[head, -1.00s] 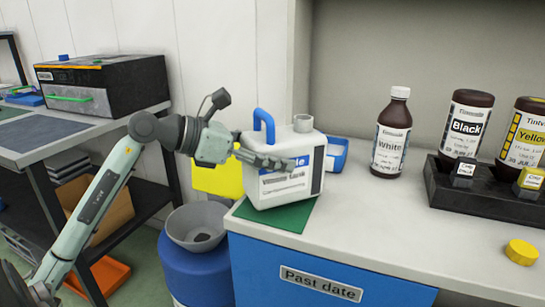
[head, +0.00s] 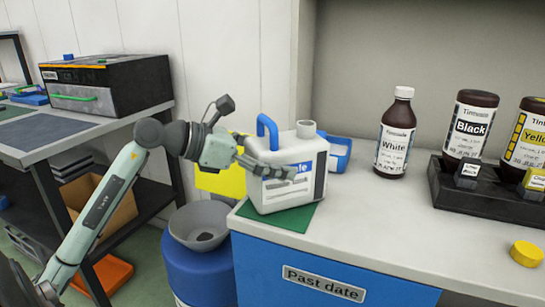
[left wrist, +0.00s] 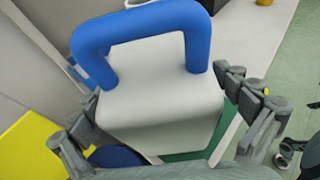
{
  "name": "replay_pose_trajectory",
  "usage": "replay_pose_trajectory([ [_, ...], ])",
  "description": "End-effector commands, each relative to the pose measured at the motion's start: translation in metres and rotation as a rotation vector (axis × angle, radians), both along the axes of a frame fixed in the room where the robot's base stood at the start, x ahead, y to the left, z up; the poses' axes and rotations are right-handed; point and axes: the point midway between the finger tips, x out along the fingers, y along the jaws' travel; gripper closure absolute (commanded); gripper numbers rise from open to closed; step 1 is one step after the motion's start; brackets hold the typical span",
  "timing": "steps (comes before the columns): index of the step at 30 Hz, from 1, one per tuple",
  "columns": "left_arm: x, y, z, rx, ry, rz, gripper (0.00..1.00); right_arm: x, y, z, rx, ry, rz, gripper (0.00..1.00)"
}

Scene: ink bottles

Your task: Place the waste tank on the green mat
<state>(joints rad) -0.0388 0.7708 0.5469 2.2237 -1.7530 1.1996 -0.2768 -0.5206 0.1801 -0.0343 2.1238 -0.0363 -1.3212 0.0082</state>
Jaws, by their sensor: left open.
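The waste tank (head: 290,185) is a white jug with a blue handle, a grey cap and a label. In the head view it stands upright on the green mat (head: 299,219) at the left end of the counter. The mat's front edge shows below it. My left gripper (head: 270,166) is open at the tank, with fingers across its labelled face. In the left wrist view the open fingers of my left gripper (left wrist: 160,95) lie on either side of the tank (left wrist: 160,115), below its handle. Whether they touch it I cannot tell.
A White bottle (head: 395,135) and a black rack (head: 480,192) with ink bottles stand to the right. A yellow cap (head: 526,253) lies near the front. A blue drum with a grey funnel (head: 200,228) stands below left.

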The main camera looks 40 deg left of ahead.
Motion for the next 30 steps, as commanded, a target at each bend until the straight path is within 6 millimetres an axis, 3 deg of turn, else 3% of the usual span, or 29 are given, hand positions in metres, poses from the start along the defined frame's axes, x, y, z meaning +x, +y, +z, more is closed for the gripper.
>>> replay_pose_trajectory([
  [3,0.0,0.0,0.004,0.0,0.0,0.0,0.0,0.0,0.0,0.0,0.002,-0.003,0.001,0.0],
  [6,-0.012,0.008,0.006,0.0,-0.001,0.003,0.0,-0.004,-0.002,-0.014,-0.002,0.018,-0.002,0.0],
  [9,-0.029,0.018,0.013,0.001,-0.002,0.002,0.0,-0.003,0.0,0.006,-0.005,-0.001,0.001,0.0],
  [21,-0.088,0.053,0.043,0.0,-0.001,0.002,0.0,-0.008,-0.001,0.03,-0.018,-0.01,-0.003,0.0],
  [30,-0.096,0.057,0.047,0.0,0.0,0.0,0.0,-0.008,-0.002,0.033,-0.019,-0.012,-0.003,0.0],
])
